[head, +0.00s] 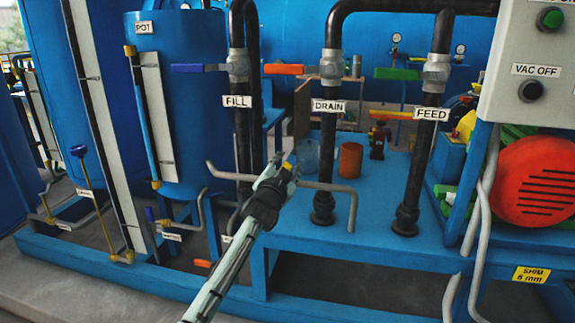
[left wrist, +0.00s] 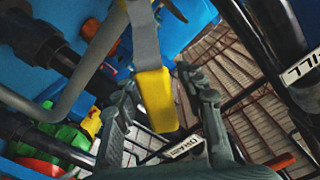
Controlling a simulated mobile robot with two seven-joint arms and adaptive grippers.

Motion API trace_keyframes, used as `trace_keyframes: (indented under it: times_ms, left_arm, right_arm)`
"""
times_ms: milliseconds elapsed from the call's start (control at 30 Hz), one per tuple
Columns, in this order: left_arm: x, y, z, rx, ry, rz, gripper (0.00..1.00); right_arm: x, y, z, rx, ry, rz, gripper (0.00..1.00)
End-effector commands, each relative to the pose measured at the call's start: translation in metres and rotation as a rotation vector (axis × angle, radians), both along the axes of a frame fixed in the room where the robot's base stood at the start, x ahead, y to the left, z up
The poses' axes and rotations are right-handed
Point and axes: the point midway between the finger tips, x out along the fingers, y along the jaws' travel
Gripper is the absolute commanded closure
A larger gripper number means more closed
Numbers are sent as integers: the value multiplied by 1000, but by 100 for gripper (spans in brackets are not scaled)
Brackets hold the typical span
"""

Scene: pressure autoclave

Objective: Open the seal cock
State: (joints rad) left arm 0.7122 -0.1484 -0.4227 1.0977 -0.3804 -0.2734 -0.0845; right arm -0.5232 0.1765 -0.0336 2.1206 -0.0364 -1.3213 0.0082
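A lever with a flat grey shank and a yellow grip (left wrist: 154,98) lies between my left fingers in the left wrist view. I take it for the seal cock's handle, but no label confirms this. My left gripper (left wrist: 160,95) is open around the grip, with a finger on each side and narrow gaps showing. In the head view, my left gripper (head: 287,172) is in front of the bent grey pipe, between the FILL and DRAIN columns. It hides most of the lever there. The cock's body is not clearly visible. My right gripper is not in view.
A blue lever (head: 200,68), an orange lever (head: 283,69) and a green lever (head: 396,74) sit on the FILL, DRAIN and FEED columns. The bent grey pipe (head: 352,205) runs close to my gripper. A control box (head: 530,60) and red round cover (head: 535,180) stand right.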

Motion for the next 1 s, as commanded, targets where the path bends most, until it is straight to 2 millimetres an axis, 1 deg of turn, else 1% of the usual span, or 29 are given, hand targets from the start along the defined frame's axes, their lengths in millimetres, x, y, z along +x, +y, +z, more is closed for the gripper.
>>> trace_keyframes:
  times_ms: [267, 367, 433, 567, 800, 900, 1000]
  left_arm:
    - [0, 0, 1, 0, -1, 0, 59]
    - [-5, 2, 1, 0, -2, 1, 59]
    - [-12, 5, 0, 0, -3, 0, 59]
    - [-33, 12, 0, 1, -2, 0, 59]
    - [-80, 26, 0, 1, -1, -1, 59]
    - [-96, 31, 0, -1, -2, -1, 59]
    - [-107, 35, 0, 0, 0, 0, 59]
  right_arm:
    - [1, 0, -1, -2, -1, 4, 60]
    - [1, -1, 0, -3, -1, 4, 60]
    - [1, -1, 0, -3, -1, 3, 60]
    - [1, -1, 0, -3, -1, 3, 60]
    - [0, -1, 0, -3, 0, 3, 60]
    - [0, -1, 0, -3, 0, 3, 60]
    - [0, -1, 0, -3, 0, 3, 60]
